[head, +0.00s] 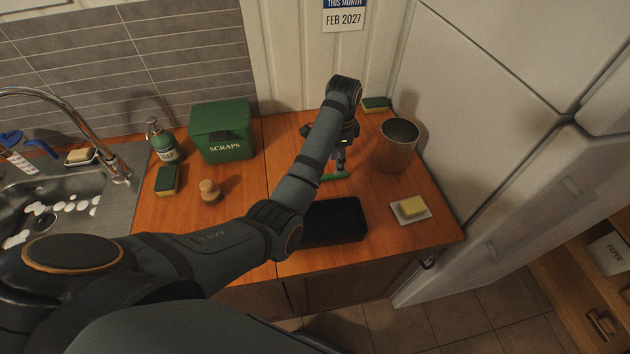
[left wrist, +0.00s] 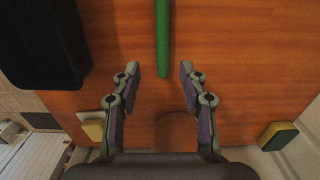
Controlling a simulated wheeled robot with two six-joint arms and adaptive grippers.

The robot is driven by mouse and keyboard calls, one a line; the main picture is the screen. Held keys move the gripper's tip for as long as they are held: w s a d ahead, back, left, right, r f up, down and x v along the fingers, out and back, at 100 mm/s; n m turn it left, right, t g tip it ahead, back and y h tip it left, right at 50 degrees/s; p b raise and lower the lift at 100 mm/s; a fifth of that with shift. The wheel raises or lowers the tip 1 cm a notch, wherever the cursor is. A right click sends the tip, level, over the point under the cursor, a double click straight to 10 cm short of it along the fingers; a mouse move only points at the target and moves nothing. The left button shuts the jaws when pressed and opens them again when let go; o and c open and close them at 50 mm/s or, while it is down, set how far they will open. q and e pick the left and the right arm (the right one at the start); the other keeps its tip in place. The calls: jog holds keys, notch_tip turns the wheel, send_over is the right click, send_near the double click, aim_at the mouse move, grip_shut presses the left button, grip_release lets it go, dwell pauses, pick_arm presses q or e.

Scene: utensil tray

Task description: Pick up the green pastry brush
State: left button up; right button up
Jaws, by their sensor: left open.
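The green pastry brush (head: 336,176) lies on the wooden counter behind the black tray in the head view, partly hidden by my left arm. In the left wrist view its green handle (left wrist: 162,38) runs down from the top edge, and its end lies between and just ahead of the two fingertips. My left gripper (left wrist: 160,70) is open and empty above the counter, its fingers on either side of the handle's line. In the head view my left gripper (head: 341,165) points down at the brush. The bristle end is not clearly visible. My right gripper is not in view.
A black tray (head: 338,220) lies in front of the brush. A sponge (head: 376,104) lies behind. A green scraps bin (head: 221,131) stands left.

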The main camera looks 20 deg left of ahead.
aim_at(333, 175)
pick_arm(q)
jog(key=shift+w+a+f+p, duration=0.1)
jog(key=shift+a+f+p, duration=0.15)
jog(key=shift+f+p, duration=0.55)
jog(key=f, duration=0.3)
jog(key=shift+s+a, duration=0.15)
jog(key=shift+s, duration=0.05)
jog(key=shift+w+f, duration=0.15)
jog(key=shift+f, duration=0.45)
jog(key=c, duration=0.5)
grip_shut()
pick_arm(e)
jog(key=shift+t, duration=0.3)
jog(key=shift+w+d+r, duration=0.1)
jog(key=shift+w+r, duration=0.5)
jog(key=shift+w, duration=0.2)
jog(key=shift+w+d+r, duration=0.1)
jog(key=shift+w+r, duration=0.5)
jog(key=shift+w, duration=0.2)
